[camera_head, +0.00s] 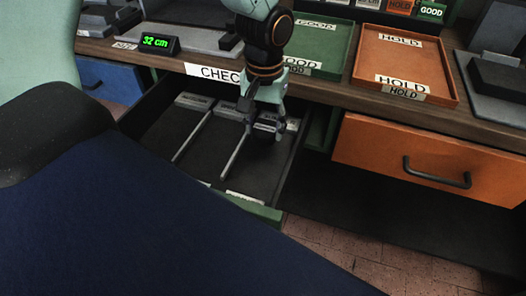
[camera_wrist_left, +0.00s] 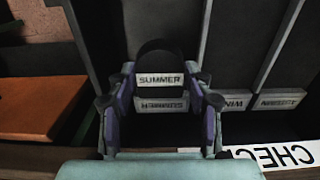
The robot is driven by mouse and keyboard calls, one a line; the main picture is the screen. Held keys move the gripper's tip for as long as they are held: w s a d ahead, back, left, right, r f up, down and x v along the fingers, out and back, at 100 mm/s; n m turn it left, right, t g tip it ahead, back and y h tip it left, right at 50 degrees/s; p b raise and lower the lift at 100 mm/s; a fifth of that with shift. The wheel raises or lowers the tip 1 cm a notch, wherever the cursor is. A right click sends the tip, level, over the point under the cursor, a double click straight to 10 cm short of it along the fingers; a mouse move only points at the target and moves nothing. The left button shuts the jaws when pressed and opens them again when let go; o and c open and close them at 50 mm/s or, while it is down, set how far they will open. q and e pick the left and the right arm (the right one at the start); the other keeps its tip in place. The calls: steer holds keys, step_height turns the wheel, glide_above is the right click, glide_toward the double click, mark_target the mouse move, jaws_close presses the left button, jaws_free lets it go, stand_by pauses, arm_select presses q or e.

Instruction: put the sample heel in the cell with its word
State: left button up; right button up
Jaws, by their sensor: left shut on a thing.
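The sample heel is a dark block with a white SUMMER label, seen in the left wrist view (camera_wrist_left: 160,60). My left gripper (camera_wrist_left: 160,98) is shut on it, a finger on each side. In the head view my left gripper (camera_head: 266,132) reaches down into the open drawer (camera_head: 265,212), at its right-hand cell. Dividers split the drawer into cells. The cell label (camera_wrist_left: 160,104) beside the held heel in the wrist view also reads SUMMER, upside down. I cannot tell whether the heel touches the cell floor. My right gripper is out of view.
A green GOOD tray (camera_head: 325,50) and an orange HOLD tray (camera_head: 408,63) stand on the bench. A display (camera_head: 158,42) reads 32 cm. A shut orange drawer (camera_head: 430,160) is to the right. The other cells look empty where visible.

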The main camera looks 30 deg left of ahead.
mark_target(264, 157)
arm_select(q)
step_height(264, 157, down, 7)
steer(key=shift+b, duration=1.15)
steer(key=shift+w, duration=0.1)
steer(key=o, duration=0.9)
steer(key=shift+f, duration=0.1)
steer(key=o, duration=0.4)
step_height(264, 157, up, 12)
steer(key=p, duration=0.4)
steer(key=shift+a+p, duration=0.1)
steer(key=shift+p, duration=0.2)
